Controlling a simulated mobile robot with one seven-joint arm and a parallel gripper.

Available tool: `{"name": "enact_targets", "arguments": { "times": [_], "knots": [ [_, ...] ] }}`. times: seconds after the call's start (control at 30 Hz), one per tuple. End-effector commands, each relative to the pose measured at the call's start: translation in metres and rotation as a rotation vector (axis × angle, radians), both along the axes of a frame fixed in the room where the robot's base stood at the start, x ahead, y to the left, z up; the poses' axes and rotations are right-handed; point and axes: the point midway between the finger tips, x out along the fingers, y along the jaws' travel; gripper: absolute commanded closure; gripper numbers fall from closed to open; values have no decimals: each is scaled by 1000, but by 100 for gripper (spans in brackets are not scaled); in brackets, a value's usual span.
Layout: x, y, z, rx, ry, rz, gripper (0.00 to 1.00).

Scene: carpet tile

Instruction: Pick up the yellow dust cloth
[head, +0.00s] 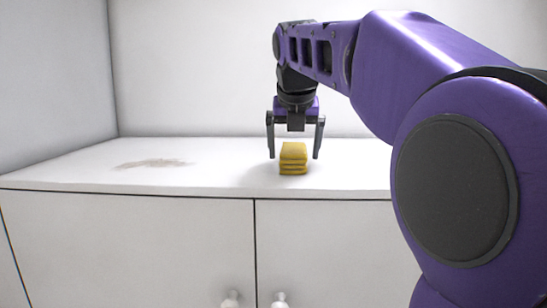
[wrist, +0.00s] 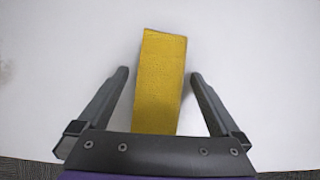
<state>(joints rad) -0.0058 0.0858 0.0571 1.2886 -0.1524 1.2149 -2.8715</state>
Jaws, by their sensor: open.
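The yellow dust cloth (head: 293,158) lies folded in a thick stack on the white cabinet top, near its front edge. In the wrist view the cloth (wrist: 160,80) is a long yellow block, slightly tilted, between the two fingers. My gripper (head: 295,154) points down over the cloth, with one finger on each side. The gripper (wrist: 160,75) is open, and a gap shows between each finger and the cloth. The near end of the cloth is hidden behind the gripper body in the wrist view.
The white cabinet top (head: 225,173) is otherwise clear, except for a brownish dusty smudge (head: 153,163) at the left. Walls stand behind and at the left. Cabinet doors with white knobs (head: 280,299) are below the front edge.

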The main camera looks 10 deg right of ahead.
Motion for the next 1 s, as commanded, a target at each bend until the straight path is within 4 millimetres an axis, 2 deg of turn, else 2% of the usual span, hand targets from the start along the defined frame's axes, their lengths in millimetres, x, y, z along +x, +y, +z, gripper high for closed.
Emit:
{"name": "enact_targets", "arguments": {
  "times": [0.13, 0.17, 0.6, 1.0],
  "knots": [
    [0, 0, 0, 0, 0, 0, 0],
    [0, 0, 0, 0, 0, 0, 4],
    [0, 0, 0, 0, 0, 0, 83],
    [0, 0, 6, 0, 0, 0, 84]
  ]
}}
